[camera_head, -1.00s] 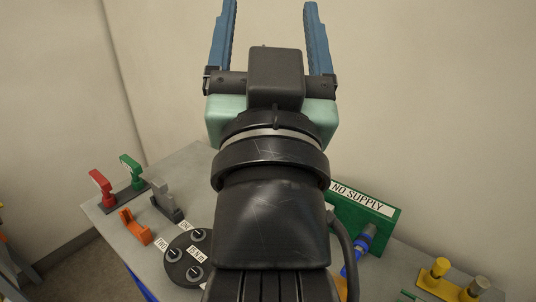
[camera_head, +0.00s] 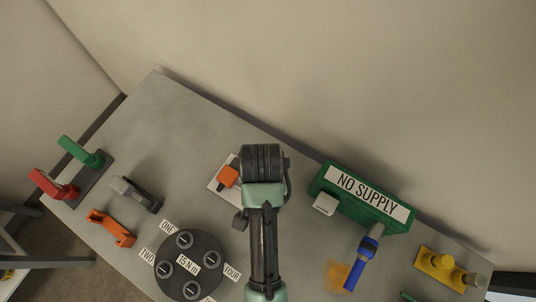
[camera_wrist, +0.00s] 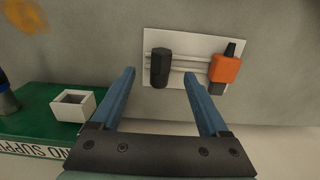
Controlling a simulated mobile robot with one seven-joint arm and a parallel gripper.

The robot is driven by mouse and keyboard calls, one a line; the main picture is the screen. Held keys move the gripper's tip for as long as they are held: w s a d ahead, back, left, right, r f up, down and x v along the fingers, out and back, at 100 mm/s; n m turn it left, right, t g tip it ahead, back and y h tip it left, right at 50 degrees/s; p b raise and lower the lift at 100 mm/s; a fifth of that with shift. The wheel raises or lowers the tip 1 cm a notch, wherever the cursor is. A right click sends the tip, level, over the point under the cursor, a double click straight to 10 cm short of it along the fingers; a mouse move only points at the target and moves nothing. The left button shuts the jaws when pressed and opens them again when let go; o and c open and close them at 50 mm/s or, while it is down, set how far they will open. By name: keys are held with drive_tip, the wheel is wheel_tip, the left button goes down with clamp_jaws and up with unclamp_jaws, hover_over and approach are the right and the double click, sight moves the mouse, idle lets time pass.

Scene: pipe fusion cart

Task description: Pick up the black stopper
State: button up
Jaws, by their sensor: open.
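The black stopper (camera_wrist: 160,66) is a dark, faceted plug lying on pale rails over a white plate (camera_wrist: 190,46) in the wrist view. My gripper (camera_wrist: 159,75) is open there, its two blue fingers apart with the stopper framed between their tips. The fingers appear short of the stopper; I see no contact, and the height gap cannot be judged. In the head view my arm hides the stopper and the fingers. The plate (camera_head: 217,189) shows only in part there, left of my wrist.
An orange-and-black piece (camera_wrist: 225,70) sits on the same plate, close by my right-hand finger in the wrist view. A green NO SUPPLY box (camera_head: 366,197) with a white socket (camera_head: 323,204) stands to the right. A round dark disc (camera_head: 190,265) lies at lower left.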

drive_tip(key=shift+w+f+p, duration=0.2)
drive_tip(key=shift+f+p, duration=0.35)
drive_tip(key=shift+f, duration=3.2)
clamp_jaws()
